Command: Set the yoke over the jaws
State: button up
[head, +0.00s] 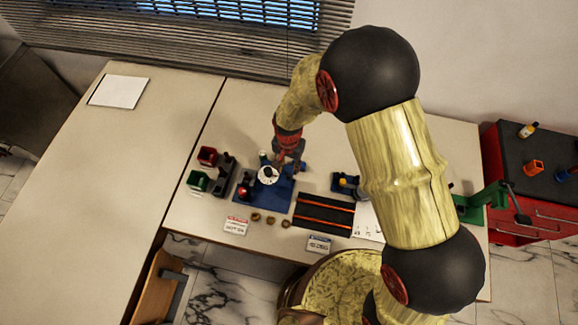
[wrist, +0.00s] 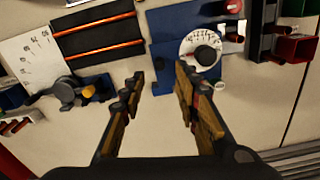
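In the head view my gripper (head: 291,163) hangs by the back right edge of the blue base plate (head: 282,200). On that plate stands a white graduated dial (head: 267,175) with a black centre; it also shows in the wrist view (wrist: 188,48), right of the fingers. A dark fixture with a yellow part (head: 345,182) sits to the right on a blue base; the wrist view shows it at left (wrist: 75,92). I cannot tell which parts are the yoke and the jaws.
A black mat with orange strips (head: 323,214) lies front right of the plate. Red (head: 208,156) and green (head: 198,181) bins stand left. Small brown rings (head: 271,220) and label cards (head: 236,226) lie in front. A green press (head: 480,206) stands right.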

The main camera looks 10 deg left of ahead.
aim_at(288, 175)
notch_tip(288, 175, down, 8)
jog(key=shift+r, duration=0.25)
jog(key=c, duration=0.8)
grip_shut()
